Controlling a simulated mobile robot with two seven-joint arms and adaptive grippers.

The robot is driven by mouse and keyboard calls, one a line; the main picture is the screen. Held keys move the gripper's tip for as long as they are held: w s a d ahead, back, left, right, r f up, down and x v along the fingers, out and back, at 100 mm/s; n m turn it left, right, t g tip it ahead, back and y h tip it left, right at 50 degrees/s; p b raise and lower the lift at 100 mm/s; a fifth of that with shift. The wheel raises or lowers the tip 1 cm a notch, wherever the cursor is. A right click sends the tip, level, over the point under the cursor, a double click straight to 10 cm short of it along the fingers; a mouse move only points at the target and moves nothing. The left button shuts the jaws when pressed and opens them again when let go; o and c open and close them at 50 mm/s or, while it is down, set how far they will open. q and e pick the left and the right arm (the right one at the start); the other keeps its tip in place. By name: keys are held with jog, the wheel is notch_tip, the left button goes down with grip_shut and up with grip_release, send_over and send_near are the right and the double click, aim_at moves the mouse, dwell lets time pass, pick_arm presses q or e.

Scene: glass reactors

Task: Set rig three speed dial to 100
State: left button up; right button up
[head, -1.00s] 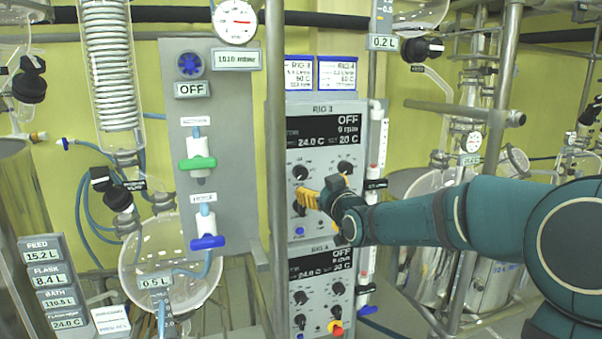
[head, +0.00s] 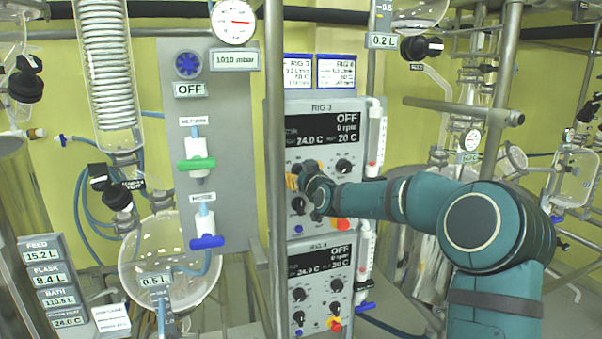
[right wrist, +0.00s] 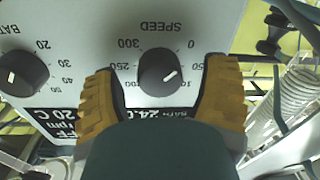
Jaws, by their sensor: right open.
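The rig three panel (head: 300,108) is a white box whose screen (head: 322,130) reads OFF, 0 rpm, 24.0 C and set 20 C. Its black speed dial (right wrist: 160,70) shows upside down in the right wrist view. The dial's white mark sits on the right side, between the 0 label and the partly covered 100 label. My right gripper (right wrist: 160,85) is open, with one yellow finger on each side of the dial and apparent gaps between. In the head view my right gripper (head: 293,180) covers the dial. My left gripper is out of view.
The bath dial (right wrist: 22,74) is beside the speed dial; it also shows in the head view (head: 344,166). The rig four panel (head: 322,248) is just below. A vertical steel pole (head: 275,150) stands close left of the panels, and a white-and-red tube (head: 375,140) runs along the right.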

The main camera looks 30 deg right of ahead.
jog(key=c, duration=1.2)
